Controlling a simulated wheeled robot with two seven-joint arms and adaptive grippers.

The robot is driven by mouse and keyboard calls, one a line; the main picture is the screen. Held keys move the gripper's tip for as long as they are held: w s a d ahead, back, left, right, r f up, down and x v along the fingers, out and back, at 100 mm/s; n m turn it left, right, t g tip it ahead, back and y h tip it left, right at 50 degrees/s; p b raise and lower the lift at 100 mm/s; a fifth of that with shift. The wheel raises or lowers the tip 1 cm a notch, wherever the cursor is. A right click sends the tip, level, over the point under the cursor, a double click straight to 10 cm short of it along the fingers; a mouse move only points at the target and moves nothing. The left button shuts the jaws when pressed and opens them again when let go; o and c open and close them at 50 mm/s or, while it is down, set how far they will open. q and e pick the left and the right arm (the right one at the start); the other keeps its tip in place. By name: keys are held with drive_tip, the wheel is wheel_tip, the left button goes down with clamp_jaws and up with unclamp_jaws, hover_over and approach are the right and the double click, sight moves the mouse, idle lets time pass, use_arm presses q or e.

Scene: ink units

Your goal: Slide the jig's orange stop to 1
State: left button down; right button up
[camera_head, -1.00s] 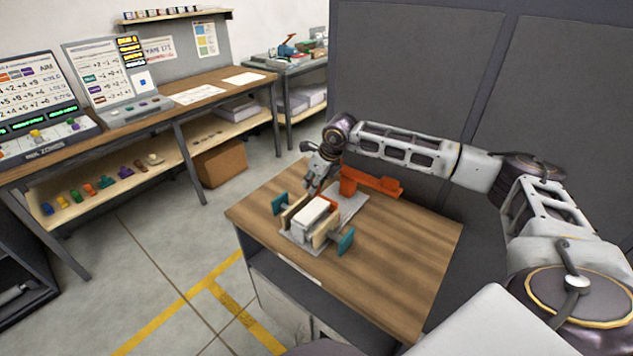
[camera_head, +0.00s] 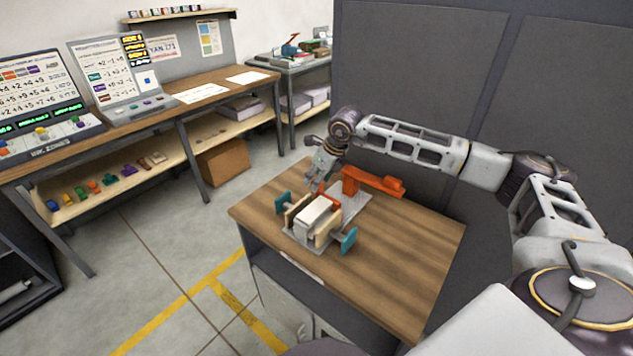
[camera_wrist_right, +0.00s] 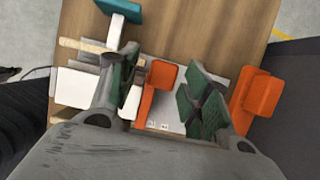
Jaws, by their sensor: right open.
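The jig (camera_head: 300,238) stands on a small wooden-topped table. It has a grey plate, a white block (camera_head: 316,211) between pale wooden jaws, and teal end handles (camera_head: 349,240). The orange stop (camera_wrist_right: 163,75) lies between the fingers of my right gripper (camera_wrist_right: 160,92) in the wrist view, with visible room on its right. The right gripper is open. In the head view it (camera_head: 318,180) hangs over the far side of the jig and partly hides the stop. Small number labels (camera_wrist_right: 158,125) show on the plate, too small to read. My left gripper is out of view.
An orange lever-like part (camera_head: 375,182) stands at the back of the jig, close to the right finger; its block (camera_wrist_right: 260,92) shows in the wrist view. The table's front and right (camera_head: 400,265) are clear. Dark panels rise behind it.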

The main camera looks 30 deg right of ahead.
sight(327, 197)
drive_tip(key=v, duration=0.9)
drive_tip(key=shift+s+r, duration=0.2)
drive_tip(key=shift+r, duration=0.2)
drive_tip(key=shift+s+a+f, duration=0.1)
